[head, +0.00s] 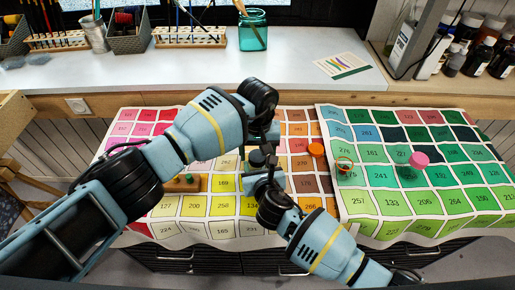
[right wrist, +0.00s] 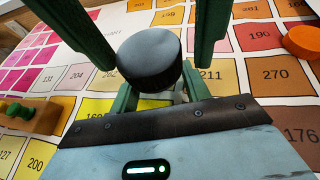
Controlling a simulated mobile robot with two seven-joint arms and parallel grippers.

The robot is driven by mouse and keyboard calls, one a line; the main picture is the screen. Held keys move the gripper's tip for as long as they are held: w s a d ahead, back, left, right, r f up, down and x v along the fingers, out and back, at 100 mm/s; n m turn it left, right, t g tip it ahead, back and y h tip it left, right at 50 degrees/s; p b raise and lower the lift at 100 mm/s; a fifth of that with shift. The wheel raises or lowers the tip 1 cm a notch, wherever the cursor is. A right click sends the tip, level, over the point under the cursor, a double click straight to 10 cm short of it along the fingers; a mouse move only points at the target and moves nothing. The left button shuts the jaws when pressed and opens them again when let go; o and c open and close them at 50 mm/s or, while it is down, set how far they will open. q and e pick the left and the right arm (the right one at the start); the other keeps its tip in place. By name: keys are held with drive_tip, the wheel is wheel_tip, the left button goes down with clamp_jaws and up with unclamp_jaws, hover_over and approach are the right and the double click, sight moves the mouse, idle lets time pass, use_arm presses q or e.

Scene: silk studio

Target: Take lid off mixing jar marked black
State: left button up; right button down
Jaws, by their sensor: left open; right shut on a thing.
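The mixing jar's round black lid (right wrist: 150,58) shows in the middle of the right wrist view, and as a dark spot (head: 257,158) in the head view. My right gripper (head: 262,178) is shut on the jar below the lid; the jar body is mostly hidden by the lid and fingers. My left gripper (head: 264,144) is just above the jar. In the right wrist view its two green fingers stand open on either side of the lid. I cannot tell whether they touch it.
Colour-chart cloths (head: 384,205) cover the table. An orange lid (head: 316,150), an orange-rimmed jar (head: 344,166) and a pink lid (head: 420,159) stand to the right. A wooden block with green knobs (head: 185,183) lies left, partly behind my left arm. A teal glass (head: 252,32) stands behind.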

use_arm(q)
drive_tip(key=c, duration=1)
drive_tip(key=n, duration=0.4)
drive_tip(key=shift+n, duration=0.4)
drive_tip(key=n, duration=0.4)
drive_tip(key=shift+n, duration=0.3)
drive_tip(key=n, duration=0.7)
drive_tip(key=shift+r+n, duration=0.1)
drive_tip(key=shift+n, duration=0.3)
drive_tip(key=n, duration=0.6)
drive_tip(key=shift+d+n, duration=0.1)
drive_tip(key=shift+n, duration=0.2)
